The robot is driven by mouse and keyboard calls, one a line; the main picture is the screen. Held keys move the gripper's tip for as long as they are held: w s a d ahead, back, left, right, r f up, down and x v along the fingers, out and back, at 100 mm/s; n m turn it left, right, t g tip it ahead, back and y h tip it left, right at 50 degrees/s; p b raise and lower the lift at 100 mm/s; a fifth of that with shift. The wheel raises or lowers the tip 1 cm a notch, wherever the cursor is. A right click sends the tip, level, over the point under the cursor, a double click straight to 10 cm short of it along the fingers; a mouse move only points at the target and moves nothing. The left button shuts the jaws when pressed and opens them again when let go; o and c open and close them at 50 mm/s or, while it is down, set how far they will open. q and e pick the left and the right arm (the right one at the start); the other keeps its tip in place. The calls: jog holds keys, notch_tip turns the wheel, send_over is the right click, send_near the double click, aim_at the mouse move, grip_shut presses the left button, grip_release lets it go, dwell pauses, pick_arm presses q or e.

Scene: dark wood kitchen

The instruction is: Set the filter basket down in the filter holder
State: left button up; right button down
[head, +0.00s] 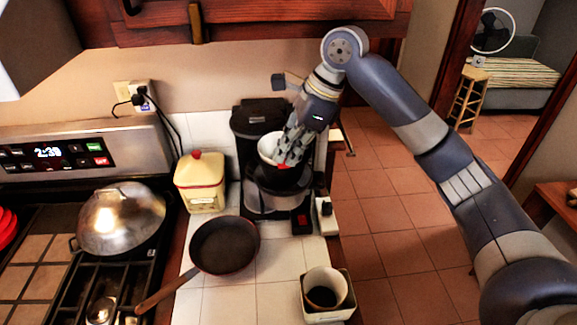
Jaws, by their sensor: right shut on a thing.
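The filter basket (266,146), white and bowl-shaped, is at the coffee maker (258,118), a black machine on the tiled counter. My right gripper (286,158) reaches down from the upper right and is shut on the basket's right side. The black filter holder (282,180) is just below the basket, above the carafe. My fingers cover part of both, so I cannot tell whether the basket touches the holder. My left gripper is not in view.
A dark frying pan (224,245) and a cream canister (200,184) stand left of the machine. A white cup with dark contents (322,292) sits in a square container at the front. A domed metal lid (121,218) is on the stove. White tiles between them are clear.

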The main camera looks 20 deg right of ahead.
aim_at(289, 167)
jog(key=shift+s+d+f+p, duration=0.15)
jog(key=shift+f+p, duration=0.3)
jog(key=shift+f, duration=0.95)
notch_tip(289, 167, down, 2)
jog(key=shift+f+p, duration=0.1)
jog(key=shift+p, duration=0.35)
jog(key=shift+f, duration=0.5)
jog(key=shift+f, duration=0.25)
jog(key=c, duration=1.8)
grip_release()
jog(key=shift+r, duration=0.15)
